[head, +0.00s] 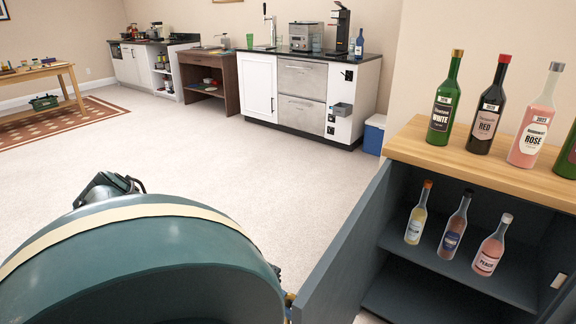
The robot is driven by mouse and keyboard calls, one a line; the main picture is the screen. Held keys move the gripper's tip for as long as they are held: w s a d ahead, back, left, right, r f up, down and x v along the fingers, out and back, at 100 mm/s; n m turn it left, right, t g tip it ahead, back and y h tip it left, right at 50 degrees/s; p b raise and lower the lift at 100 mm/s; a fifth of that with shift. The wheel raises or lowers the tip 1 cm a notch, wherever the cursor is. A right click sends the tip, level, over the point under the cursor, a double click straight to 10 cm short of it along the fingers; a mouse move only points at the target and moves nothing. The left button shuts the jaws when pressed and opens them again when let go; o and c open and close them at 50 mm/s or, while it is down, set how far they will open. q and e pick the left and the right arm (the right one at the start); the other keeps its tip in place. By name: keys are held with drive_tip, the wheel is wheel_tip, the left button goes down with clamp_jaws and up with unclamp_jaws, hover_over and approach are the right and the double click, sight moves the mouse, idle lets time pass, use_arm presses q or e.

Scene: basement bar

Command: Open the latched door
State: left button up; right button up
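The dark blue-grey cabinet door (345,250) stands swung wide open at the left side of the cabinet. Its latch is not clearly visible; a small yellowish part shows at the door's near edge, too small to identify. Inside the cabinet (480,272), small bottles stand on a shelf. A grey and black part, probably my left gripper (105,188), shows beyond my teal body, well left of the door; its fingers are not clear. My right gripper is mostly or wholly hidden behind my body near the door's near edge.
Several wine bottles, among them a green one (446,100), stand on the wooden cabinet top (410,148). A white counter (258,88) with machines and a blue cooler (374,135) stand at the back. The pale carpet (230,170) left of the door is clear.

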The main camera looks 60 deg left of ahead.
use_arm(q)
drive_tip(key=o, duration=0.3)
drive_tip(key=b+v, duration=0.1)
drive_tip(key=v, duration=1.2)
use_arm(e)
drive_tip(key=shift+s+d+r, duration=0.15)
drive_tip(key=shift+s+d, duration=0.05)
drive_tip(key=shift+d, duration=0.15)
use_arm(q)
drive_tip(key=shift+s+a, duration=0.1)
use_arm(e)
drive_tip(key=shift+t, duration=0.3)
